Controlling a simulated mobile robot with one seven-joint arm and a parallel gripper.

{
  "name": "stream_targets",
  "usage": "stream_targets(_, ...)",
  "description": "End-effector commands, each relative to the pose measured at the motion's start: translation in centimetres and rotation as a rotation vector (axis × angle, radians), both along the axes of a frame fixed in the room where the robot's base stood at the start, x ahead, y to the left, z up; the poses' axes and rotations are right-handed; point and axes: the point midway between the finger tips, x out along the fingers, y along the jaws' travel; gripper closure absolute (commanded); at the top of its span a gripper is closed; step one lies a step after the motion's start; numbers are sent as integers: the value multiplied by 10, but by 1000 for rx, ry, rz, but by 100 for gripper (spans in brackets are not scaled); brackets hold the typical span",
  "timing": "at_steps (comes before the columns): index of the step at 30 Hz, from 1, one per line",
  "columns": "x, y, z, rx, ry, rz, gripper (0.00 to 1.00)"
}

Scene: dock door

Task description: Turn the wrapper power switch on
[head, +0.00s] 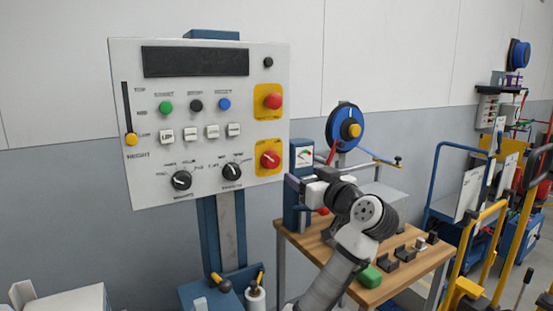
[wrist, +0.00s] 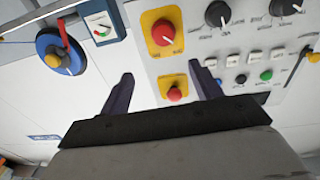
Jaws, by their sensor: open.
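The wrapper control panel (head: 125,75) is a pale board on a blue column. The likely power switch is a red rotary knob on a yellow plate (head: 270,160) at its lower right; its pale pointer mark sits at a slant. The wrist view shows this knob (wrist: 163,32) upside down, beyond the fingertips. A red mushroom button on a yellow plate (head: 273,101) is above it and shows between the fingers in the wrist view (wrist: 174,93). My gripper (wrist: 161,75) is open and empty, apart from the panel. In the head view my gripper (head: 294,183) is just right of the panel's lower right corner.
Two black selector knobs (head: 181,180) (head: 232,171), white rocker switches (head: 190,133) and coloured buttons (head: 166,107) crowd the panel. A blue tool with a gauge (head: 304,155) and a blue reel (head: 343,122) stand right of it. A wooden table (head: 425,262) is below my arm.

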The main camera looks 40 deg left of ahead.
Motion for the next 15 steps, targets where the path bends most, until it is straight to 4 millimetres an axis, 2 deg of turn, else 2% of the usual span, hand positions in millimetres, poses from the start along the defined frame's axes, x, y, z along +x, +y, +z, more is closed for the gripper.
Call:
stream_targets(5, 1, 9, -5, -14, 25, 51, 36)
stream_targets(8, 6, 22, -4, -14, 26, 53, 36)
stream_targets(15, 25, 69, -2, -13, 27, 51, 36)
